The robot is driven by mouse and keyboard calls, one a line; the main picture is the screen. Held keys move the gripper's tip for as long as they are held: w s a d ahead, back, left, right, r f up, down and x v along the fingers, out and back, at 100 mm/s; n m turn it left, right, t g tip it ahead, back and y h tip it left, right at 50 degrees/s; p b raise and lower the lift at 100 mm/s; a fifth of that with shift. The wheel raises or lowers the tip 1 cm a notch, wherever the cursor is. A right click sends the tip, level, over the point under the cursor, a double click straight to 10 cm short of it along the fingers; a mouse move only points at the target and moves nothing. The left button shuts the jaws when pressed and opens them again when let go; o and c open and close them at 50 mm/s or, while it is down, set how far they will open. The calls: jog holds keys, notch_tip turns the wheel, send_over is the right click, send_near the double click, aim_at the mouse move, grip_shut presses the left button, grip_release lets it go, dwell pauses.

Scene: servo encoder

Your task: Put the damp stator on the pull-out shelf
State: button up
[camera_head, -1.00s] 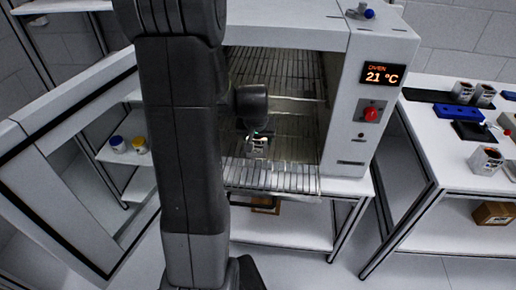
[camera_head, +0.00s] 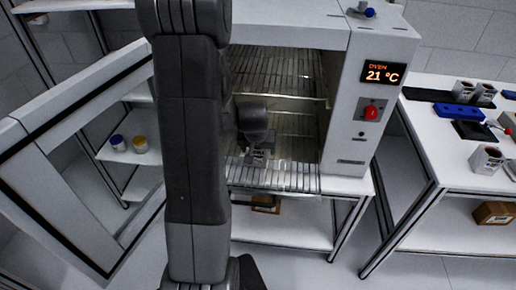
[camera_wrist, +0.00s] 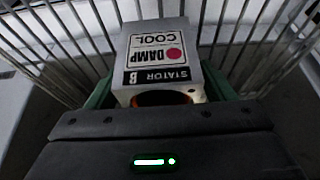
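The stator (camera_wrist: 155,60) is a grey block with a white label reading "STATOR B", "DAMP", "COOL" and a red dot. My gripper (camera_wrist: 158,98) has its green fingers on both sides of the stator and is shut on it. In the head view, my gripper (camera_head: 257,152) is at the oven's open front, over the pull-out wire shelf (camera_head: 290,181). Shelf bars (camera_wrist: 235,30) show around the stator in the wrist view. I cannot tell whether the stator's underside touches the bars. My arm hides part of the shelf's left side.
The oven (camera_head: 345,130) reads 21 °C, and its door (camera_head: 70,190) stands open at the left. Another wire rack (camera_head: 275,70) is higher inside. The right-hand bench (camera_head: 450,165) holds more stators (camera_head: 487,158) and a blue block (camera_head: 458,112). The shelf's right part is bare.

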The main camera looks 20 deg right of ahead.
jog(key=shift+r, duration=0.1)
jog(key=shift+r, duration=0.15)
jog(key=v, duration=1.1)
jog(key=shift+s+a+r, duration=0.15)
jog(key=shift+r, duration=0.2)
jog(key=shift+c, duration=0.2)
dwell(0.8)
